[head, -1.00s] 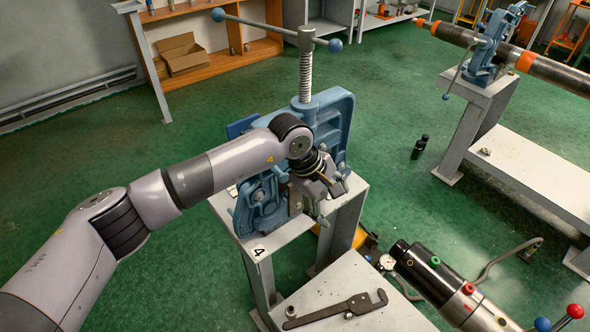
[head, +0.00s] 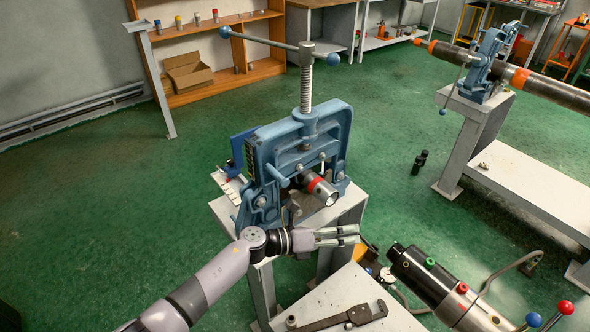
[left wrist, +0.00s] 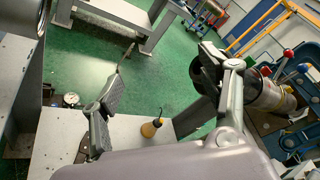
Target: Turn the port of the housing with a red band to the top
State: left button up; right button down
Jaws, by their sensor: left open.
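The housing with a red band (head: 322,190) is held in the blue pipe vise (head: 300,135) on the near stand. It is a short grey cylinder, its open end facing front right. A small dark fitting shows near its upper side; I cannot tell whether that is the port. My left gripper (head: 350,236) is below and in front of the housing, apart from it, fingers pointing right. In the left wrist view the gripper (left wrist: 165,88) is open with nothing between its fingers. A grey cylinder end at that view's top left may be the housing. My right gripper is not in view.
Another vise (head: 487,65) holds a long pipe at the back right.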

pick_arm(q)
jog(key=w+a+f+n+t+y, duration=0.2)
jog(key=a+f+n+t, duration=0.5)
jog(key=f+n, duration=0.45)
jog(key=s+a+f+n+y, duration=0.4)
jog(key=s+a+f+n, duration=0.1)
jog(key=a+f+n, duration=0.3)
jog(key=s+a+f+n+y, duration=0.5)
jog(key=a+f, duration=0.3)
jog(key=f, duration=0.3)
jog(key=s+a+f+n+g+y, duration=0.1)
jog(key=s+a+f+n+g, duration=0.1)
jog(key=s+a+f+n, duration=0.4)
jog(key=s+a+f+n+g+y, duration=0.1)
jog(key=s+a+f+n+g, duration=0.1)
jog(key=s+f, duration=0.35)
jog(key=s+a+f+n+g+y, duration=0.1)
jog(key=s+a+n, duration=0.1)
jog(key=s, duration=0.7)
jog(key=s+a+f+n+g, duration=0.2)
jog(key=s+a+n, duration=0.1)
jog(key=s, duration=0.6)
jog(key=s+a+f+n+g+y, duration=0.1)
jog(key=s+a+f+n+g, duration=0.1)
jog(key=s, duration=0.7)
jog(key=shift+s+a+f+y, duration=0.2)
jog(key=shift+s+y, duration=0.1)
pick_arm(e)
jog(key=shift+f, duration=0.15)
